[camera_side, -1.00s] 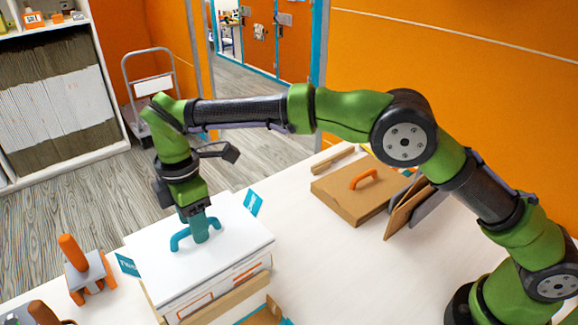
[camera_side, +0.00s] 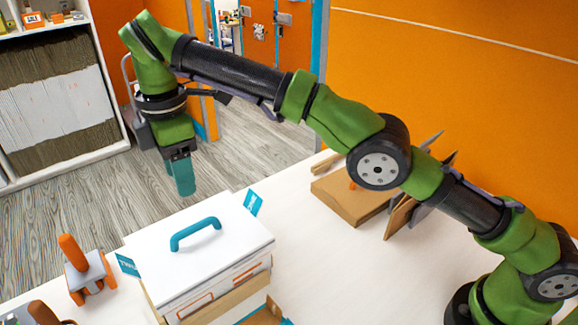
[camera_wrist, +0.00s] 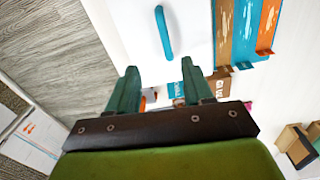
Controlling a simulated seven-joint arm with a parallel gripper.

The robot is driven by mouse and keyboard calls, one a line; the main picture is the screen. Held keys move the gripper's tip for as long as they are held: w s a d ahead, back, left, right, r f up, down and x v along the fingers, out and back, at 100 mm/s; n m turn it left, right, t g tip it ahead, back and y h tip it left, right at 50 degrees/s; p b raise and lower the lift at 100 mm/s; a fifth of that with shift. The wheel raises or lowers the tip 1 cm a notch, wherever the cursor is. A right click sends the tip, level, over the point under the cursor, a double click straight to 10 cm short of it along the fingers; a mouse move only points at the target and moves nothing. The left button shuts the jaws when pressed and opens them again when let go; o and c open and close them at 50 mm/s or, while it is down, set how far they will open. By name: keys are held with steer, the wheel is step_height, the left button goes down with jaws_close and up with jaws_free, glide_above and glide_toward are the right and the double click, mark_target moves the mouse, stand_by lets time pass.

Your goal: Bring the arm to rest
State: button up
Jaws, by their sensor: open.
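My gripper (camera_side: 184,192) hangs in the air in the side view, above and behind the white box, with its teal fingers pointing down. In the wrist view my gripper (camera_wrist: 160,80) shows two fingers spread apart with nothing between them. The white box (camera_side: 170,265) stands on the table with a teal handle (camera_side: 196,234) on its lid. The handle also shows in the wrist view (camera_wrist: 164,33), beyond the fingertips and clear of them.
A cardboard box lid (camera_side: 345,203) lies at the back of the table, with upright boards (camera_side: 400,212) beside it. An orange-handled tool (camera_side: 86,268) stands left of the white box. A shelf of files (camera_side: 60,105) is at the left. The table's middle right is clear.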

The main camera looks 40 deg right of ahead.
steer(key=s+d+m+t+y, duration=0.1)
steer(key=s+d+m, duration=0.2)
steer(key=d+m, duration=0.95)
steer(key=s+d+m+t+y, duration=0.1)
steer(key=s+d+m+t, duration=0.4)
steer(key=s+d, duration=1.3)
steer(key=shift+s+f+m+t, duration=0.2)
steer(key=shift+s+m+t, duration=0.25)
steer(key=shift+m, duration=1.4)
